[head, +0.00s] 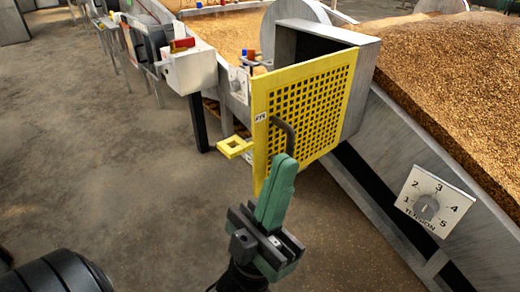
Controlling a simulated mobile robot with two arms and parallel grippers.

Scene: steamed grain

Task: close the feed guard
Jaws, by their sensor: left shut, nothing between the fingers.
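The feed guard (262,95) is a yellow mesh panel in front of a grey metal box (366,85). Its right edge is by the box's right wall. Its left edge stands out from the box, so the guard looks partly open. A dark bent handle (291,136) is on its face, near a small white label. My left gripper (283,165) is shut and empty, its green fingers pointing up just below the handle in the picture. I cannot tell whether they touch the handle or panel. My right gripper is not in view.
A yellow square bracket (235,147) sticks out left of the guard. A white tension dial (435,201) is on the grey frame at right. Grain (450,65) heaps behind it. A white control box with a red part (187,65) stands back left. The floor (110,180) at left is clear.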

